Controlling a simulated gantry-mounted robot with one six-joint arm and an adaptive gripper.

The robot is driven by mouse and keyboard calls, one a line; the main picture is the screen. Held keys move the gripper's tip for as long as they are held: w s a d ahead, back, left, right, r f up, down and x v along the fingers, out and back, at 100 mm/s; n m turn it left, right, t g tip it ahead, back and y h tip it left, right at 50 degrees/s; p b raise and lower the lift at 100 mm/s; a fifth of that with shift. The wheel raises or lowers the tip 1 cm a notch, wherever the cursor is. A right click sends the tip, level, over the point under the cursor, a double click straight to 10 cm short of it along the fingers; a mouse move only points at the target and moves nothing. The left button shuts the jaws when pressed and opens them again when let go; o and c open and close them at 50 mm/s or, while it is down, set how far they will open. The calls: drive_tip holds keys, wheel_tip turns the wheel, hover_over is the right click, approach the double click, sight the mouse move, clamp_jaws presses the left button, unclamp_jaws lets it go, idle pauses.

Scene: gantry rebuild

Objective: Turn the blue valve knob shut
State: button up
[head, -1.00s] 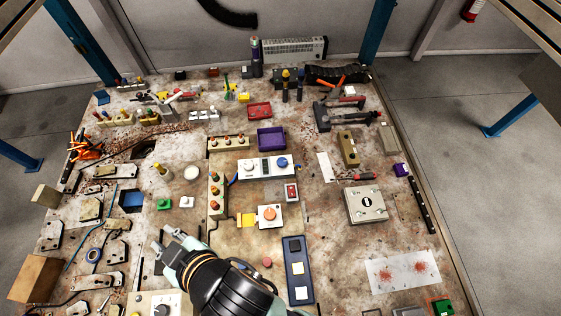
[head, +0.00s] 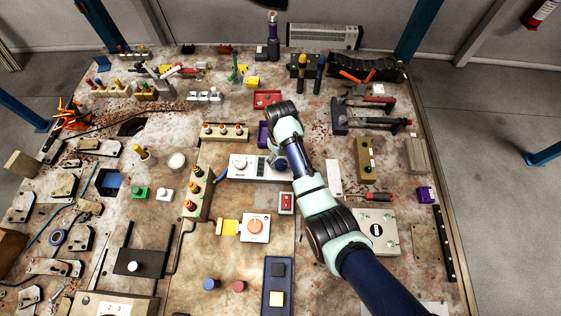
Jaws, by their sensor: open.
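The white panel box (head: 248,173) stands near the middle of the bench, with a pale knob (head: 240,161) at its left and a small dark display beside that. The blue valve knob (head: 279,164) is at the right end of the panel and is mostly covered by my wrist. My gripper (head: 273,152) is open and points down over that end of the panel. It is largely hidden under my wrist, so I cannot tell whether its fingers touch the knob or stand around it.
A purple bin (head: 262,133) is just behind the panel, partly covered by my wrist. A red switch box (head: 286,203) and a box with an orange button (head: 255,227) stand in front.

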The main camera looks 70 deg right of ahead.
sight(281, 164)
wheel_tip(281, 164, down, 4)
drive_tip(key=shift+f, duration=0.15)
drive_tip(key=c, duration=1.2)
drive_tip(key=shift+o, duration=0.2)
drive_tip(key=shift+n, duration=0.4)
drive_tip(key=n+p, duration=0.1)
drive_tip(key=n, duration=0.2)
drive_tip(key=shift+p, duration=0.35)
drive_tip(key=n+p, duration=0.1)
drive_tip(key=n, duration=0.4)
drive_tip(key=n+p, duration=0.1)
drive_tip(key=n, duration=0.3)
drive_tip(key=shift+n, duration=2.6)
